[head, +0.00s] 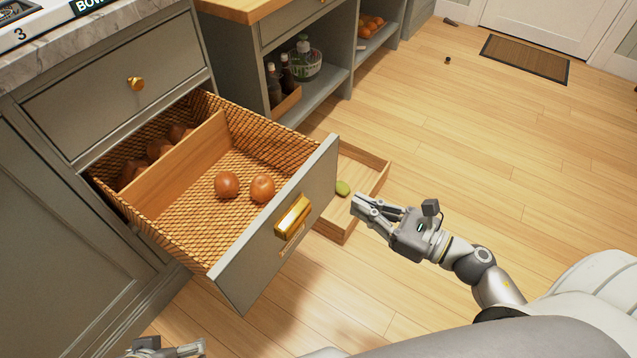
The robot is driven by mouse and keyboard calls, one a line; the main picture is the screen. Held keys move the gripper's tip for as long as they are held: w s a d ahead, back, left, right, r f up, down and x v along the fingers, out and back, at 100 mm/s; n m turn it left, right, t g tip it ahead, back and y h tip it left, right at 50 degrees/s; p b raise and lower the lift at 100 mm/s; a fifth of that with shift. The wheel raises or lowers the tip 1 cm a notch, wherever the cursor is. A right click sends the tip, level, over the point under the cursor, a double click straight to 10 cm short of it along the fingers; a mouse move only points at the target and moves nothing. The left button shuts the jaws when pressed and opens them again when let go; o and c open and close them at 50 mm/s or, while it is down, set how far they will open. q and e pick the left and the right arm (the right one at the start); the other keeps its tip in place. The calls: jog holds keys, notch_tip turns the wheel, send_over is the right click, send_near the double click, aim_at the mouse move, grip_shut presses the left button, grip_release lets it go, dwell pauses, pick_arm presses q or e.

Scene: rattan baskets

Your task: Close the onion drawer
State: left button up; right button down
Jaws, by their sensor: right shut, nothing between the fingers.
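The onion drawer (262,241) stands pulled out from the grey cabinet. It is a rattan basket with a grey front and a gold handle (293,216). Two onions (227,185) lie in its front part, and several darker ones (158,149) sit behind a wooden divider. My right gripper (360,206) is shut and empty, to the right of the drawer front and apart from the handle.
A low wooden tray (375,178) with a green item (343,188) is behind the drawer front, near my right gripper. Open shelves (320,85) hold bottles and produce.

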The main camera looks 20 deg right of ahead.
aim_at(308, 179)
pick_arm(q)
jog(key=shift+s+r+p, duration=0.2)
jog(key=shift+r+p, duration=0.25)
jog(key=shift+p, duration=0.05)
pick_arm(e)
jog(key=x, duration=1)
jog(key=shift+w+a, duration=0.15)
